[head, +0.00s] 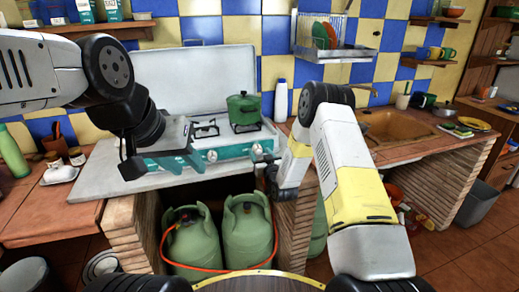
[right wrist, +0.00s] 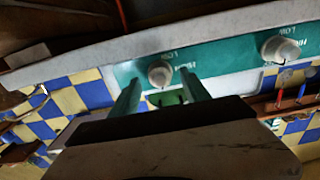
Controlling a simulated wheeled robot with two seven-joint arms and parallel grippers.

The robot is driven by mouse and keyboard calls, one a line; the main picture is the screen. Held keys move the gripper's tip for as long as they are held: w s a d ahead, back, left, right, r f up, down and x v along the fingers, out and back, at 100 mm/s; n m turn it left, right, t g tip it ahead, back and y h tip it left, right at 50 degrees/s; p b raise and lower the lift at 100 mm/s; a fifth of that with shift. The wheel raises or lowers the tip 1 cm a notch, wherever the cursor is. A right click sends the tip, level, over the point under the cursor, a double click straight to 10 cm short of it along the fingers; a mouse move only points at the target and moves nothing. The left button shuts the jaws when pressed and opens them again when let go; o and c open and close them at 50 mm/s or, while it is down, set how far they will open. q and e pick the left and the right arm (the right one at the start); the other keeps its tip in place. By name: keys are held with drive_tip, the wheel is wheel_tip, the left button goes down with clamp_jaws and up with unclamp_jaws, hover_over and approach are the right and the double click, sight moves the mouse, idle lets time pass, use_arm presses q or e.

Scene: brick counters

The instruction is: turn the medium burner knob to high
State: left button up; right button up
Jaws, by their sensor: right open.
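The stove's teal front panel (head: 235,151) carries knobs. One knob (head: 212,155) is left of another knob (head: 257,149), which sits near the panel's right end. My right gripper (head: 264,166) is in front of that right-end knob. In the right wrist view, which is upside down, the open teal fingers (right wrist: 160,88) straddle the line to a round pale knob (right wrist: 160,73) with LOW and HIGH marks; contact is not clear. A second knob (right wrist: 280,48) is off to the right there. My left gripper (head: 178,163) hangs before the stove's left part; its finger gap is unclear.
A green pot (head: 243,108) stands on the stove's right side. Two green gas cylinders (head: 192,237) with an orange hose stand under the counter. A brick pillar (head: 290,225) is right of them. The sink (head: 400,127) is further right.

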drive_tip(key=shift+x, duration=0.85)
clamp_jaws()
